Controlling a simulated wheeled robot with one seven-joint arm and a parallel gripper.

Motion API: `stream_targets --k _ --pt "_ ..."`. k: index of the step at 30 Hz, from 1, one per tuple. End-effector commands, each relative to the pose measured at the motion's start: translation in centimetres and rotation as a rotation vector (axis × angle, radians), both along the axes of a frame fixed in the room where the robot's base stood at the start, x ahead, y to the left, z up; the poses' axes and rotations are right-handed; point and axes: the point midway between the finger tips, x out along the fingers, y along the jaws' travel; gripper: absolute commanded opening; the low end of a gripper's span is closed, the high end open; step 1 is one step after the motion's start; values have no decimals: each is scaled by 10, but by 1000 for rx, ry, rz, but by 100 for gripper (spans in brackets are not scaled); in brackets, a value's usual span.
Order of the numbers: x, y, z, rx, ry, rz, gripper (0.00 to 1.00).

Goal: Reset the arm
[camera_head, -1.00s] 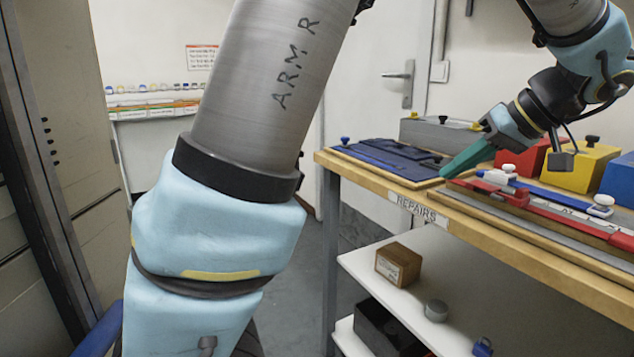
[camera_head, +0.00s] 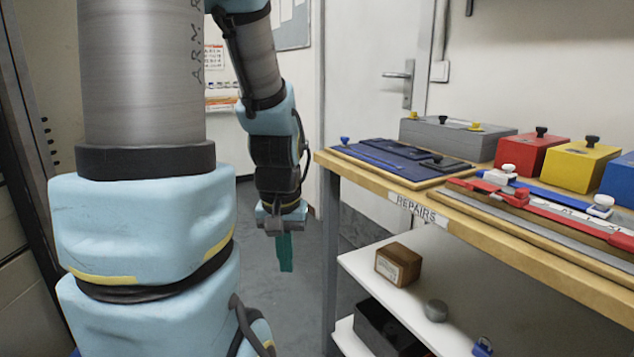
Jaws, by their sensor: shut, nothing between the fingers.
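My gripper (camera_head: 285,252) hangs pointing down over the grey floor, left of the repairs bench and clear of it. Its green fingers are together with nothing between them. My arm is folded, its large upper link upright at the left of the view and the forearm hanging behind it.
The wooden bench (camera_head: 464,229) labelled REPAIRS stands at the right. It carries a blue mat (camera_head: 375,157), a grey box (camera_head: 455,139), red (camera_head: 530,153) and yellow (camera_head: 580,165) boxes, and red and blue strips. A brown block (camera_head: 398,264) sits on the lower shelf. Open floor lies left of the bench.

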Motion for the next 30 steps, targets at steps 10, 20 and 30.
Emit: stream_targets --k 10,20,30 --pt "-4 9 52 -8 -16 0 0" --pt "-4 9 140 -8 -15 0 0" --pt "-4 9 178 -8 -15 -1 0"
